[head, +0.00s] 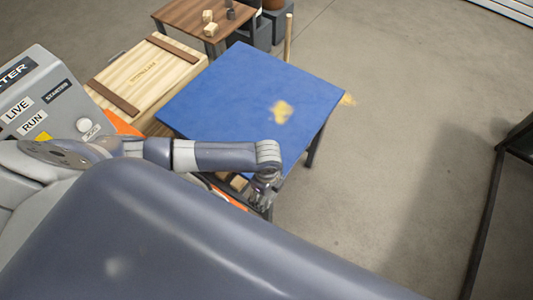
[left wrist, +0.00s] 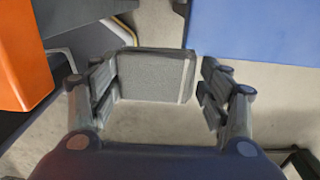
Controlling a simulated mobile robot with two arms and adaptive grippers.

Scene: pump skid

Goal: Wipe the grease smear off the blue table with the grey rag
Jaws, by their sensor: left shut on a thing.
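The blue table (head: 235,85) stands in the middle of the head view, and part of it shows at the upper right of the left wrist view (left wrist: 260,30). A yellowish grease smear (head: 283,111) lies on its top, right of the middle. My left gripper (head: 263,197) is beside the table's near edge, apart from the smear. In the left wrist view it (left wrist: 158,95) is shut on the grey rag (left wrist: 153,76), which spans between its fingers. The rag cannot be made out in the head view. My right gripper is not in view.
A wooden crate (head: 148,75) stands left of the table, beside a labelled grey panel (head: 40,95). A brown table (head: 190,14) with small blocks is behind. Another yellowish patch (head: 348,99) shows just past the right edge. Floor on the right is largely open.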

